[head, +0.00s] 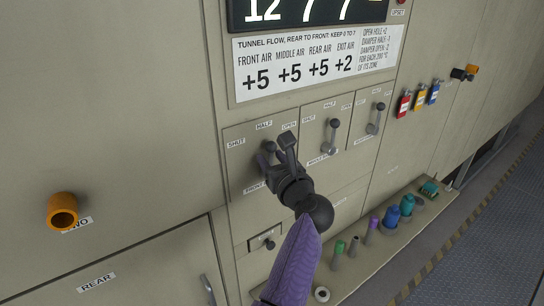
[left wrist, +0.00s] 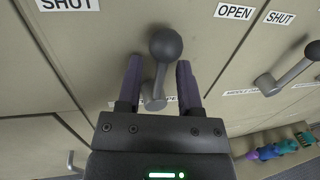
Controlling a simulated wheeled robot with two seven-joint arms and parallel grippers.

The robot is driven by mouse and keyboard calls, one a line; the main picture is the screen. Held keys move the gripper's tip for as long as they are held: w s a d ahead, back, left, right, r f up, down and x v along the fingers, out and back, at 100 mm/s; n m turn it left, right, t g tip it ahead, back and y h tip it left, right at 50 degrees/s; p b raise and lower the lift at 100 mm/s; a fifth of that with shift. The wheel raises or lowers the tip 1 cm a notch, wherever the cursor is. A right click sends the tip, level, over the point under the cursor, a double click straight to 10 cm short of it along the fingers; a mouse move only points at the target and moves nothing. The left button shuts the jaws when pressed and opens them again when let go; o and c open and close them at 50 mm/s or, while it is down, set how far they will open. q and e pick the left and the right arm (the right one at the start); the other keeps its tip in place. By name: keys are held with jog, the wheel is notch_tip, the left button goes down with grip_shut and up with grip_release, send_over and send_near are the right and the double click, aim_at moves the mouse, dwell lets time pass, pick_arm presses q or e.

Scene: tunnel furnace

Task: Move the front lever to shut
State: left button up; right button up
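The front lever (left wrist: 160,80) is a grey rod with a dark ball knob (left wrist: 165,45). In the left wrist view it points up, tilted slightly right, between the SHUT label (left wrist: 67,4) at left and the OPEN label (left wrist: 235,12) at right. My left gripper (left wrist: 158,82) is open, one finger on each side of the rod, with narrow gaps. In the head view my left gripper (head: 277,150) is at the front lever's panel (head: 236,168), and the knob (head: 268,147) shows just left of a finger; the gripper hides part of the lever. My right gripper is not in view.
To the right are the middle lever (head: 333,135) and another lever (head: 376,118). A small knob (head: 265,241) is below. A ledge (head: 350,275) with coloured pegs stands low at right. An orange pipe end (head: 62,210) sticks out at left.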

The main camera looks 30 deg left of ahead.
pick_arm(q)
jog(key=shift+w, duration=0.1)
grip_shut()
dwell(1.1)
